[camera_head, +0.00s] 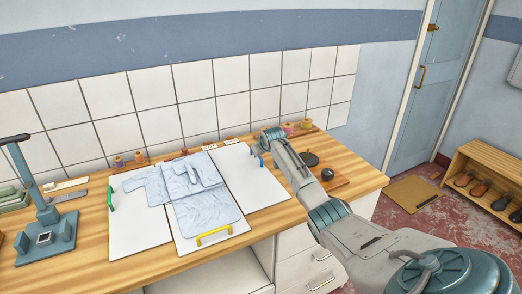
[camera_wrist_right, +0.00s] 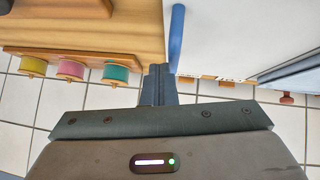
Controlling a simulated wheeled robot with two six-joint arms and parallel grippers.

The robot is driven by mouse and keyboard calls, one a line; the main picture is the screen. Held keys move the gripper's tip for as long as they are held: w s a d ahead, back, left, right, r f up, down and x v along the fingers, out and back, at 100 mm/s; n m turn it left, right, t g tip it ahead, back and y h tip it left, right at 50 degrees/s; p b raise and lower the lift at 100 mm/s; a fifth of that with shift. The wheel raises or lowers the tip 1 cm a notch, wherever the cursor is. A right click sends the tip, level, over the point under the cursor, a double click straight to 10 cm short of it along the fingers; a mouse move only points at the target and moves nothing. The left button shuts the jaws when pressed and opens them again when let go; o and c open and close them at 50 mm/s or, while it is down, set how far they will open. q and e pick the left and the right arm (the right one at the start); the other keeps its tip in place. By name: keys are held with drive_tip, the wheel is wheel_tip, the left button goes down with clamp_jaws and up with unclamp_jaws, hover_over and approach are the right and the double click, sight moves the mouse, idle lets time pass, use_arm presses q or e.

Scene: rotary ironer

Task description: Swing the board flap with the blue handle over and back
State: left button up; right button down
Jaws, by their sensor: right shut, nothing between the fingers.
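The white board flap (camera_head: 253,182) with the blue handle (camera_head: 261,160) lies flat at the right of the folding board. In the right wrist view the blue handle (camera_wrist_right: 177,38) stands at the edge of the white flap (camera_wrist_right: 225,35). A light blue shirt (camera_head: 208,208) lies over the middle and left panels, with one part folded on top. My right gripper (camera_wrist_right: 158,72) is shut and empty, its fingertips close beside the blue handle; I cannot tell if they touch. In the head view my right wrist hides the fingers. My left gripper is out of view.
The left panel (camera_head: 130,236) has a green handle and the middle panel a yellow handle (camera_head: 213,236). Thread spools (camera_wrist_right: 70,70) stand on a rack along the tiled wall. A dark disc and ball lie right of the board, and a blue-grey press (camera_head: 50,240) stands at the left.

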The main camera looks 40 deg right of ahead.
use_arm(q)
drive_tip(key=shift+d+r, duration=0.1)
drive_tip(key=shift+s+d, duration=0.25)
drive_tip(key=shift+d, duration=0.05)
use_arm(e)
drive_tip(key=s+r, duration=0.7)
drive_tip(key=r, duration=0.3)
drive_tip(key=shift+s+d+r, duration=0.2)
drive_tip(key=shift+d+r, duration=0.1)
